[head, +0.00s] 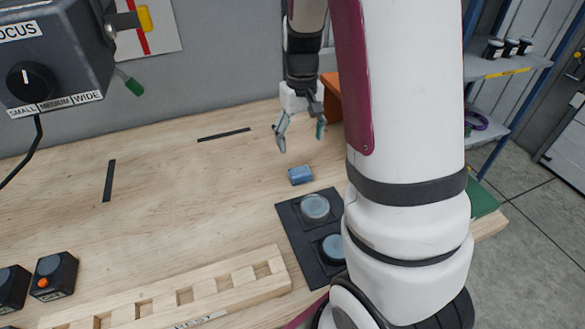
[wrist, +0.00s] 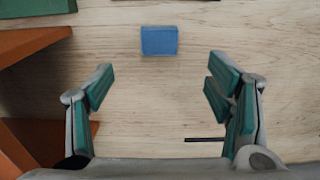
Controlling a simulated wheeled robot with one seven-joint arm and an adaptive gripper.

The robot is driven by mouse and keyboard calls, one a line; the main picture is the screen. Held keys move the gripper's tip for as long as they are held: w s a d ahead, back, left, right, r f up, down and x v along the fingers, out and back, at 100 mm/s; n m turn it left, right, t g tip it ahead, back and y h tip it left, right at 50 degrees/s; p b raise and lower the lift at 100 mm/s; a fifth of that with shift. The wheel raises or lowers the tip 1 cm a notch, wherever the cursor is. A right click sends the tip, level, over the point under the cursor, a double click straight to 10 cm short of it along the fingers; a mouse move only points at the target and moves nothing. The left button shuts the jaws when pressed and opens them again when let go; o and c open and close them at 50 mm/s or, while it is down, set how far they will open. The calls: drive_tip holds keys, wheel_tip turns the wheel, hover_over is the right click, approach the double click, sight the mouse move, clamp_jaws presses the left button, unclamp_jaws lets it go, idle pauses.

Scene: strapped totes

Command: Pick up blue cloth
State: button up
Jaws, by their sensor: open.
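The blue cloth (head: 300,175) is a small folded block lying flat on the wooden workbench. In the wrist view the cloth (wrist: 159,40) lies near the top centre, beyond the fingertips and between their two lines. My gripper (head: 301,139) hangs above the bench, just behind the cloth in the head view. Its teal-padded fingers (wrist: 159,78) are spread wide and empty, apart from the cloth. The cloth is fully visible in both views.
A black pad with two round grey-blue discs (head: 315,207) lies close in front of the cloth. An orange stand (wrist: 30,45) is at the wrist view's left. A wooden slotted rack (head: 150,300) lies at the front. The bench left of the cloth is clear.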

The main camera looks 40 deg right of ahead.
sight(300, 171)
wheel_tip(300, 171, down, 12)
drive_tip(key=shift+d+f+p, duration=0.1)
drive_tip(key=shift+p, duration=0.25)
drive_tip(key=c, duration=1)
